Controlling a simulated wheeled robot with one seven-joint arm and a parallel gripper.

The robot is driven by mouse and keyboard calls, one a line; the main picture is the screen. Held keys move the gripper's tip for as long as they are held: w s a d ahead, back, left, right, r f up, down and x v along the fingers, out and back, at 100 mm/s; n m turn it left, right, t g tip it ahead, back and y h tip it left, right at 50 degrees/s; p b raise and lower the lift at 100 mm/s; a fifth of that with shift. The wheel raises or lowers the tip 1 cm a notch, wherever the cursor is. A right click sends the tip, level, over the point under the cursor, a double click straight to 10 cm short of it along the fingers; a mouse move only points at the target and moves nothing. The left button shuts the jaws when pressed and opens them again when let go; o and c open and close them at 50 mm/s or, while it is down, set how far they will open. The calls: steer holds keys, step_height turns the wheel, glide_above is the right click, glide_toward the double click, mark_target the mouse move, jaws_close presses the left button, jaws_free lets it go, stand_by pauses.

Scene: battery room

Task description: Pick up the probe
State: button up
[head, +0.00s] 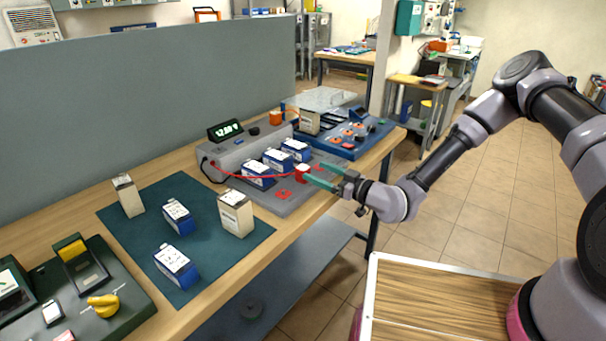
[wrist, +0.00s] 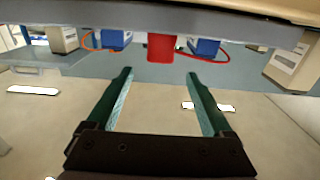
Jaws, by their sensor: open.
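The probe (head: 302,175) is a small red block on a red cable, at the front right of the grey tester base. In the wrist view the red probe (wrist: 161,47) shows at top centre, with the cable curving off to the right. My gripper (head: 316,175) has green fingers and comes in from the right at the bench's front edge. In the wrist view my gripper (wrist: 159,75) is open and empty. Its fingers point toward the probe, which lies beyond the fingertips, roughly in line with the gap between them.
Several blue batteries (head: 256,175) stand on the tester behind the probe. A tester with a display (head: 226,130) is behind them. A blue device tray (head: 345,140) lies to the right. A dark mat (head: 205,260) with batteries and cartons lies left. Open floor is in front.

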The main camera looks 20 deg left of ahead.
mark_target(308, 170)
steer(key=x, duration=0.2)
steer(key=f+x, duration=0.1)
steer(key=x, duration=0.2)
steer(key=shift+w+a, duration=0.25)
steer(key=shift+a, duration=0.2)
jaws_close()
